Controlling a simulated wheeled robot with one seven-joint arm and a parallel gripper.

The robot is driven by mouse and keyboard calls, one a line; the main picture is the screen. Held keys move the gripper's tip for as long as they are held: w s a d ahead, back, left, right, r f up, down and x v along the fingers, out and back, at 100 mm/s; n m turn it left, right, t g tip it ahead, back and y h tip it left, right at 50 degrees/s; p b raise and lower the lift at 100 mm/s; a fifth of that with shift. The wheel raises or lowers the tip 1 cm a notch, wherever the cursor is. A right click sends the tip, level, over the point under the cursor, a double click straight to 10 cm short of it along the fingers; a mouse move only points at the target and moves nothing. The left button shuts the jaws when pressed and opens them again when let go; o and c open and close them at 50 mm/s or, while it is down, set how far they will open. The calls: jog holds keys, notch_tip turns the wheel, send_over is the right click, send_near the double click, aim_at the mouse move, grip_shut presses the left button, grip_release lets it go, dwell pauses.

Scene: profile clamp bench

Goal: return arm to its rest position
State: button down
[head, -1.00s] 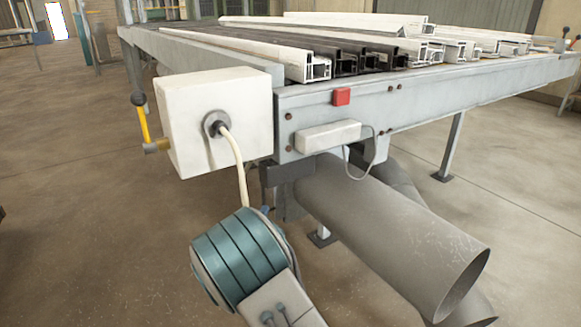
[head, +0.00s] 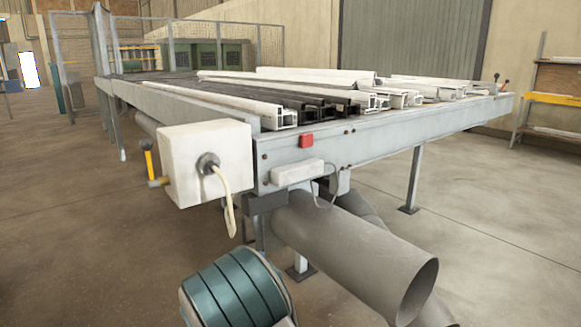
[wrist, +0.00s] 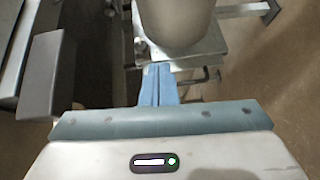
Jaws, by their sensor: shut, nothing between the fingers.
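My gripper (wrist: 158,84) shows in the wrist view with its two blue fingers together and nothing between them. It is out of sight in the head view. There, only a teal, ribbed joint of my arm shows at the bottom edge, in front of the bench (head: 385,146) and left of the large grey pipe (head: 350,255). In the wrist view, a pale cylinder (wrist: 176,18) on a metal plate (wrist: 215,47) lies beyond the fingertips. Contact with them cannot be judged.
White and dark profiles (head: 300,100) lie on the bench. A white box (head: 205,165) with a cable, a yellow-handled lever (head: 149,165) and a red button (head: 306,141) are at its near end. A grey block (wrist: 42,75) is left of my gripper. Open floor (head: 80,250) lies at left.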

jog(key=s+d+r+m+g+h+p, duration=0.1)
jog(key=s+d+r+m+g+p, duration=0.25)
jog(key=s+d+r, duration=0.35)
jog(key=s+d+r+m+g+h+p, duration=0.1)
jog(key=s+d+r+m+g+p, duration=0.25)
jog(key=d, duration=0.55)
jog(key=s+d+r+m+g+h+p, duration=0.1)
jog(key=s+d+r+m+g+p, duration=0.1)
jog(key=s+d+r+g+p, duration=0.4)
jog(key=s+d+r+m+y+p, duration=0.1)
jog(key=s+r+m+y+p, duration=0.4)
jog(key=s+r+p, duration=0.9)
jog(key=s+r+y, duration=0.3)
jog(key=s, duration=0.2)
jog(key=shift+s+d+r+g+p, duration=0.15)
jog(key=shift+d+g+p, duration=0.15)
jog(key=shift+p, duration=0.1)
